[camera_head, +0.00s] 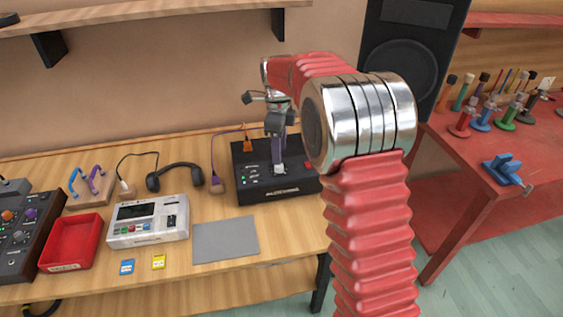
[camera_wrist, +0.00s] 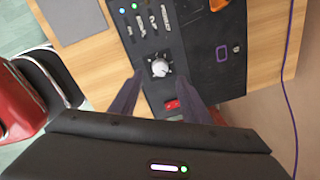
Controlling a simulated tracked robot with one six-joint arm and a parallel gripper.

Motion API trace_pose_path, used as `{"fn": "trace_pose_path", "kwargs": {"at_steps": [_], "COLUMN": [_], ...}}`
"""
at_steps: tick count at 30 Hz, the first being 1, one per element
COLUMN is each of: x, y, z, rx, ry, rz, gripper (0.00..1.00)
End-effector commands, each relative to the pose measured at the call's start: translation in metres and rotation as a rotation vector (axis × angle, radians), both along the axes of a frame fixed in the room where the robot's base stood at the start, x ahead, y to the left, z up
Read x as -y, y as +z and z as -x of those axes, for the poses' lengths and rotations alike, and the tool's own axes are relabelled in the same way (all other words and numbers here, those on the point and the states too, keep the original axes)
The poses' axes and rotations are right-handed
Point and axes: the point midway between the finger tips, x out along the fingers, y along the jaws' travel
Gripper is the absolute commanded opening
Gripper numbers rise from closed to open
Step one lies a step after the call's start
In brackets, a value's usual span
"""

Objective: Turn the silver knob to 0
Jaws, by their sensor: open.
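The silver knob (camera_wrist: 159,68) sits on the top panel of a black box (camera_wrist: 205,20) in the wrist view, with small marks around it. In the head view the black box (camera_head: 250,190) stands on the wooden table, and the knob (camera_head: 279,169) shows small below my gripper. My gripper (camera_wrist: 170,82) is open, with its two dark fingers on either side of the knob's near edge in the wrist view. I cannot tell whether the fingers touch the knob. The knob's setting is too small to read.
A red button (camera_wrist: 172,104) and several small labels lie near the knob. On the table are a grey mat (camera_head: 226,240), a white device (camera_head: 148,221), headphones (camera_head: 175,176), a red tray (camera_head: 71,242) and an orange plug (camera_head: 247,146) in the box. A purple cable (camera_wrist: 288,90) hangs beside the box.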

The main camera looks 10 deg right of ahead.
Motion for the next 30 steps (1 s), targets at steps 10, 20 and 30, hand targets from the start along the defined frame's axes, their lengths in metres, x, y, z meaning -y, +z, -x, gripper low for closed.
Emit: {"fn": "trace_pose_path", "kwargs": {"at_steps": [10, 20, 30], "x": [0.001, 0.002, 0.002], "y": [-0.048, -0.057, -0.057], "z": [-0.002, -0.002, -0.002], "rx": [-0.001, 0.0, 0.0], "ry": [-0.001, -0.001, -0.001], "rz": [0.0, 0.0, 0.0], "gripper": [0.43, 0.43, 0.26]}}
